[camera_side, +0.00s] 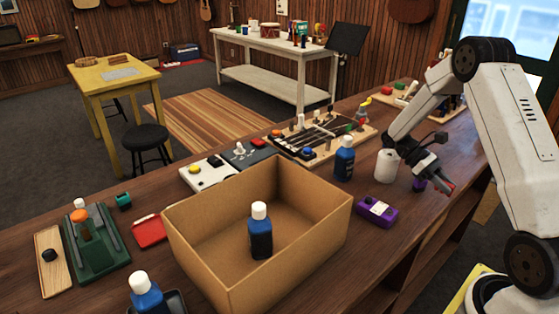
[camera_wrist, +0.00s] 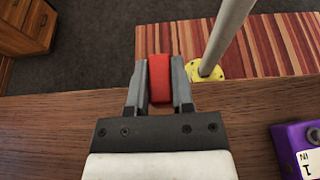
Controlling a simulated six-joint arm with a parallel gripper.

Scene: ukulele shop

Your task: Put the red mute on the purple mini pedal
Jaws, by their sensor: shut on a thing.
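The red mute (camera_wrist: 160,79) is a small red block clamped between the two fingers of my gripper (camera_wrist: 159,85). In the side view my gripper (camera_side: 444,184) is at the right, pointing down to the right, raised near the bench's front edge, with the mute barely showing at its tip. The purple mini pedal (camera_side: 377,212) lies on the bench, left of and apart from my gripper. It has a white label and dark knobs. In the wrist view only part of the pedal (camera_wrist: 292,150) shows, at the lower right.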

